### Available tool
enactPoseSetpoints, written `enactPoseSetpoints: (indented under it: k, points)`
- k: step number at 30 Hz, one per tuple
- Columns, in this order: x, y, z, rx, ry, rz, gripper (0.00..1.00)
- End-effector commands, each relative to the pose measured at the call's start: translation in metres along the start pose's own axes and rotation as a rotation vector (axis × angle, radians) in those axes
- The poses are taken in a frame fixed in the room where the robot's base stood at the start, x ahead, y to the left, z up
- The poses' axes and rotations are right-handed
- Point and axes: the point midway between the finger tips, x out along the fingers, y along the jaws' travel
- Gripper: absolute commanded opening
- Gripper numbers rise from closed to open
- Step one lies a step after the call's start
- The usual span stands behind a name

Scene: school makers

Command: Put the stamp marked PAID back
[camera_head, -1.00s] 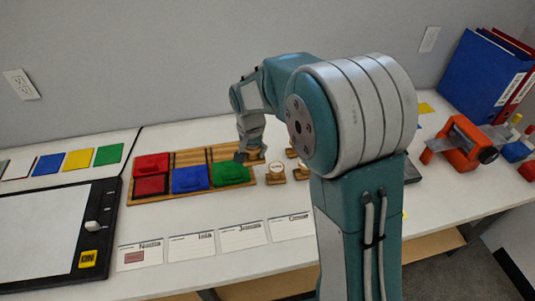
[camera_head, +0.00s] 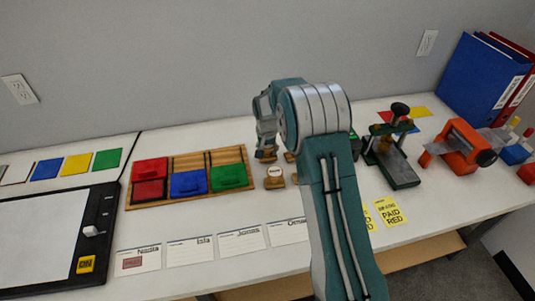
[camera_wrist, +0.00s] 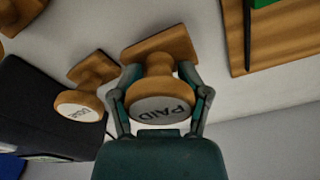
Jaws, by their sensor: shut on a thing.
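The PAID stamp (camera_wrist: 162,62) is wooden, with a broad base and a round white end reading PAID. In the wrist view my gripper (camera_wrist: 160,98) is shut on its round knob, one finger on each side. In the head view my gripper (camera_head: 266,150) is just right of the ink pad tray, low over the table. Its wooden base shows under the fingers; I cannot tell whether it touches the table. A second stamp (camera_wrist: 82,100) stands close beside it, its label hard to read. Another stamp with a white top (camera_head: 274,172) stands in front of my gripper.
The wooden tray (camera_head: 228,157) holds red, blue and green pads. Name cards (camera_head: 190,252) lie in front; Nadia's card (camera_head: 138,260) bears a red mark. Yellow notes (camera_head: 388,212) read PAID RED. A green press (camera_head: 395,160) stands at right. My arm hides part of the table.

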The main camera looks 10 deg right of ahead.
Motion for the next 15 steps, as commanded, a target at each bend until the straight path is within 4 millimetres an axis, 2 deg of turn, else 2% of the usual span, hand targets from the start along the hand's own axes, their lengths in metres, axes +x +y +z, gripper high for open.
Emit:
enactPoseSetpoints:
  k: [3, 13, 14, 15]
  points:
    - [0.017, 0.0, 0.003, 0.0, -0.002, 0.001, 0.08]
    - [0.02, 0.0, 0.003, 0.0, 0.0, 0.0, 0.08]
    - [0.02, 0.0, 0.003, 0.0, 0.001, 0.0, 0.67]
    - [0.02, 0.0, 0.003, 0.0, 0.001, 0.0, 0.85]
